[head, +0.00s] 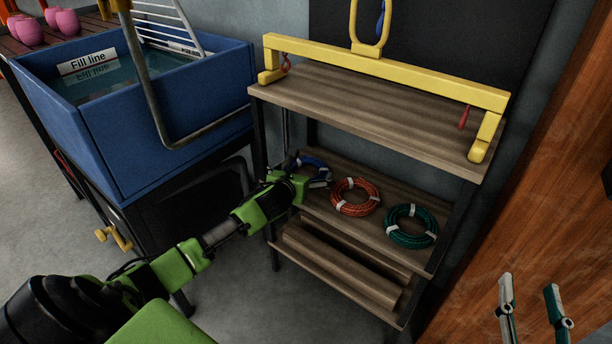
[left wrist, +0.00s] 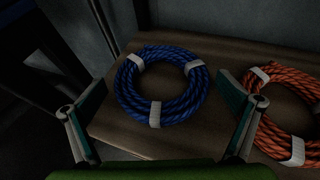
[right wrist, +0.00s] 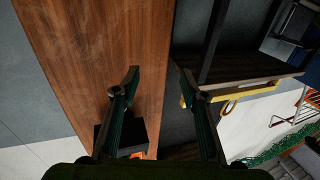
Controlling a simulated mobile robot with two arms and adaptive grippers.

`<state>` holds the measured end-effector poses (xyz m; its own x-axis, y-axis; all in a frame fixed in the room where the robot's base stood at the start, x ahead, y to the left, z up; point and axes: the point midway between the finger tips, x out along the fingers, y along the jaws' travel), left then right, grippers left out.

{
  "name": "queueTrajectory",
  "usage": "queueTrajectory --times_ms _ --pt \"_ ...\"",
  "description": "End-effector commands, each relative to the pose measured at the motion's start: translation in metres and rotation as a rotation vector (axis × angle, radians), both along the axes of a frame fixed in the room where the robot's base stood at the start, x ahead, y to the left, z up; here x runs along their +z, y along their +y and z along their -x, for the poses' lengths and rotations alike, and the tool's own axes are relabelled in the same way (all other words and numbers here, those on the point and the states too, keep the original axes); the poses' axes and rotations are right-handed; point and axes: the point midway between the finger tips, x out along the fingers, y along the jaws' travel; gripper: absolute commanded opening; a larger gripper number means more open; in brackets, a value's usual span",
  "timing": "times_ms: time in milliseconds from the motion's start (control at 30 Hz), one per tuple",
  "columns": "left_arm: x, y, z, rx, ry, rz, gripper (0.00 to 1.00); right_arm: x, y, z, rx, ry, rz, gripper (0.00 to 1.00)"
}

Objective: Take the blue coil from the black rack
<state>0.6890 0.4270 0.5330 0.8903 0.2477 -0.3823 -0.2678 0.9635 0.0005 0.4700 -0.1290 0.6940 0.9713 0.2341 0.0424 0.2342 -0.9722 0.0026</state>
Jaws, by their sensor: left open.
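The blue coil (left wrist: 183,104), a rope ring with white bands, lies flat on the wooden middle shelf of the black rack (head: 455,229). In the head view the blue coil (head: 309,161) is partly hidden behind my left gripper (head: 318,178). In the left wrist view my left gripper (left wrist: 160,122) is open, its fingers apart on either side of the coil's near part, not closed on it. My right gripper (head: 532,300) is at the lower right, away from the rack. In the right wrist view my right gripper (right wrist: 154,82) is open and empty.
An orange coil (head: 355,197) lies close right of the blue one, by my left gripper's right finger. A green coil (head: 411,226) lies further right. A yellow beam (head: 385,69) stands on the top shelf above. A blue water tank (head: 160,150) stands left of the rack.

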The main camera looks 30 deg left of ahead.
Motion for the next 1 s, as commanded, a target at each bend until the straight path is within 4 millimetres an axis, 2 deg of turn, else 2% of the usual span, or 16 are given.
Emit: queueTrajectory --times_ms 200,300,433,667,700,833,867,1000 --pt "-0.009 0.004 -0.016 0.002 0.0 0.001 1.0 0.043 0.005 0.005 0.012 -0.206 -0.055 0.4" --pt "-0.01 0.005 -0.021 0.001 0.0 0.002 1.0 0.057 0.005 0.008 0.016 -0.272 -0.073 0.4" --pt "-0.011 0.006 -0.024 0.0 0.001 0.001 1.0 0.067 0.006 0.012 0.018 -0.316 -0.085 0.4" --pt "-0.011 0.006 -0.024 0.0 0.001 0.001 1.0 0.069 0.006 0.012 0.019 -0.322 -0.086 0.4" --pt "-0.011 0.006 -0.024 0.0 0.001 0.001 0.95 0.069 0.006 0.012 0.019 -0.321 -0.086 0.4" --pt "-0.011 0.006 -0.024 0.0 0.001 0.001 0.61 0.069 0.006 0.012 0.018 -0.321 -0.086 0.4" --pt "-0.011 0.006 -0.024 0.0 0.001 0.001 0.57 0.069 0.006 0.012 0.018 -0.321 -0.086 0.4" --pt "-0.009 0.006 -0.025 0.0 -0.002 0.0 0.57 0.069 0.006 0.012 0.018 -0.32 -0.086 0.4"
